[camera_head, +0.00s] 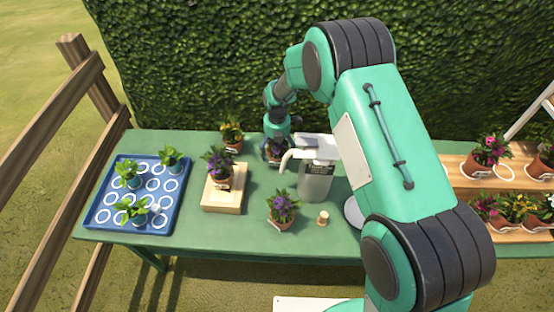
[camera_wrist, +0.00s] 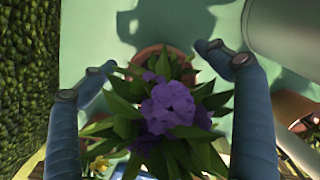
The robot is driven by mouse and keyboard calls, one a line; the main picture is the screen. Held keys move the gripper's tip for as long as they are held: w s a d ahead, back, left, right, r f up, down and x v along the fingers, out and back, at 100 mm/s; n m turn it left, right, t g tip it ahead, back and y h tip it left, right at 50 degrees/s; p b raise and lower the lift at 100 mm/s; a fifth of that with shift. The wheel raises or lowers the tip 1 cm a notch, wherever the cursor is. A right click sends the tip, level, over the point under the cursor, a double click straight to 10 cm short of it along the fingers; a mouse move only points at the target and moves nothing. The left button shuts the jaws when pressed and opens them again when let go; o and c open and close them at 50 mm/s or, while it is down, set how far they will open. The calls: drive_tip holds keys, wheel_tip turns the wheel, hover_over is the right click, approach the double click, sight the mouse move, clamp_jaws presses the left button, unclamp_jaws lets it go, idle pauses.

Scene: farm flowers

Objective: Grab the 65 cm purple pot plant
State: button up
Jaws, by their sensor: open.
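A purple-flowered pot plant (camera_wrist: 168,108) with green leaves and a terracotta pot stands between the two spread fingers of my gripper (camera_wrist: 157,60) in the wrist view. In the head view my gripper (camera_head: 277,146) is low over this plant (camera_head: 274,154) at the back of the table and partly hides it. The fingers look open, on either side of the pot, with no clear grip. Two more purple pot plants show in the head view: one on a wooden block (camera_head: 219,165), one at the table's front (camera_head: 283,207). Their label figures are too small to read.
A grey pump bottle (camera_head: 316,180) stands close to the right of my gripper. An orange-flowered pot (camera_head: 231,136) stands to its left. A blue tray (camera_head: 110,200) with green plants is at the left. A small wooden peg (camera_head: 323,217) is at the front. A hedge rises behind.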

drive_tip(key=shift+f, duration=0.1)
idle(0.5)
drive_tip(key=c, duration=1.6)
drive_tip(key=shift+r+p, duration=1)
drive_tip(key=shift+r, duration=4.05)
